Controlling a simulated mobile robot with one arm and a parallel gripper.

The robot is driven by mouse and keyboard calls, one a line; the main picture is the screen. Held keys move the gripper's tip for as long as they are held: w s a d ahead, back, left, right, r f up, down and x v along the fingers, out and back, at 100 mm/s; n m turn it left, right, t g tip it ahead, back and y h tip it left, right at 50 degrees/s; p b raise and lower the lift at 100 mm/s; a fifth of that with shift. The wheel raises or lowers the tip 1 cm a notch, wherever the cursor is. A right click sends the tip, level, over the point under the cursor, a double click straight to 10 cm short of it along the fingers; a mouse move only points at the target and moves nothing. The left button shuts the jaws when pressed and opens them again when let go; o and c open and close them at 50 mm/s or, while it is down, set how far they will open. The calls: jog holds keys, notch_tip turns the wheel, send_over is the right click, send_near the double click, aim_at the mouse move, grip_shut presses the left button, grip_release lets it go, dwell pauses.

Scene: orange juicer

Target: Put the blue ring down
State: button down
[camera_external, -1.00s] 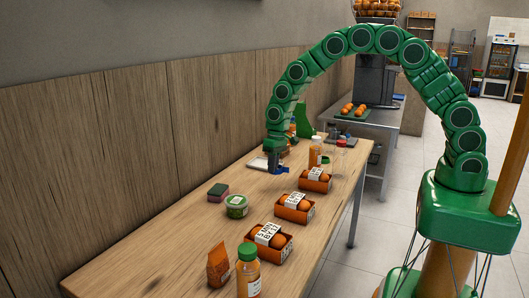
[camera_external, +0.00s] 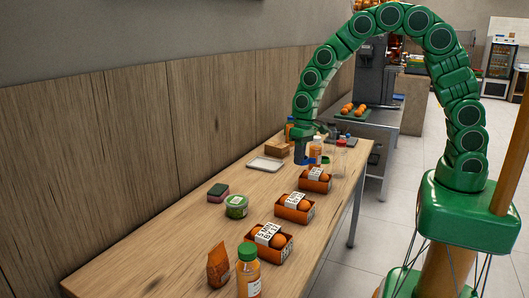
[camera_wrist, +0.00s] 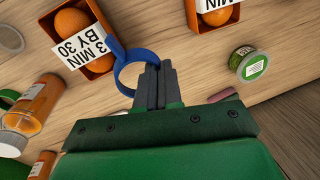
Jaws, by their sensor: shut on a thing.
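The blue ring (camera_wrist: 119,68) is in the wrist view, with a small tab at its upper left. My gripper (camera_wrist: 153,78) is shut on it, and the ring sticks out to the left of the fingertips. In the external view my gripper (camera_external: 303,150) hangs over the far part of the wooden table (camera_external: 160,238), with blue showing at its tip. I cannot tell the exact gap between the ring and the table.
Orange boxes with labelled fruit (camera_external: 315,180) (camera_external: 295,208) (camera_external: 269,243) line the table's right side. A white tray (camera_external: 266,164), a green-lidded tub (camera_external: 236,206) and a sponge (camera_external: 218,193) lie to the left. Bottles (camera_wrist: 38,100) stand close by. Bare wood shows between tray and boxes.

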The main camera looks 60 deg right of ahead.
jog(key=w+a+m, duration=0.1)
jog(key=w+a, duration=0.1)
jog(key=a, duration=1.3)
jog(key=w+a+m, duration=0.1)
jog(key=w+a, duration=0.1)
jog(key=a, duration=1.3)
send_over(202, 239)
jog(key=shift+s+d+f, duration=0.1)
jog(key=shift+d+f, duration=0.05)
jog(key=shift+f, duration=2.35)
jog(key=shift+s+d+f, duration=0.1)
jog(key=shift+f, duration=3.75)
jog(key=shift+f, duration=0.1)
jog(key=c, duration=1.3)
grip_release()
